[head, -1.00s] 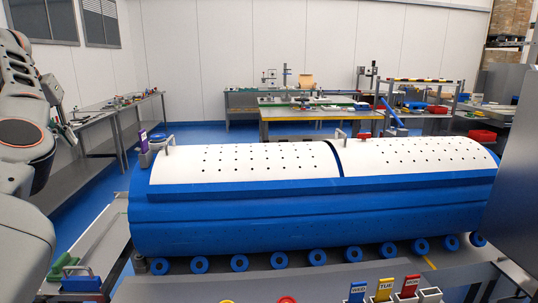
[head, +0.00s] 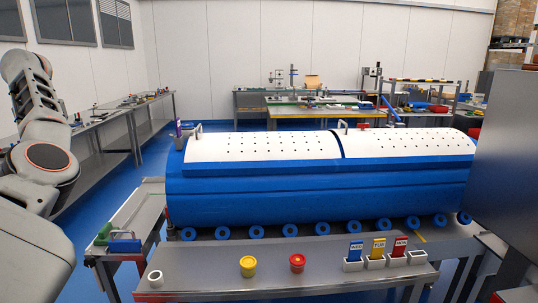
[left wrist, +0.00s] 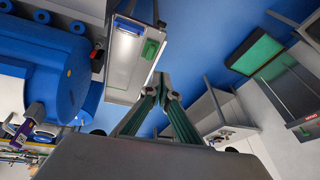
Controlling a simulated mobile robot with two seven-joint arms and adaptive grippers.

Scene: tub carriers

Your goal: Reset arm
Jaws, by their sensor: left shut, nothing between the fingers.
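My left gripper (left wrist: 161,92) shows in the left wrist view, its green-ribbed fingers together at the tips with nothing between them. It points toward a pale tray with a green block (left wrist: 152,48) and a blue handle (left wrist: 128,27) in it; I cannot tell how far away the tray is. In the head view my left arm comes in along the left edge, and its gripper is out of frame. My right arm and gripper are in neither view.
A long blue drum (head: 320,200) with white perforated lids (head: 265,147) lies on blue rollers. A grey panel (head: 505,140) stands at right.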

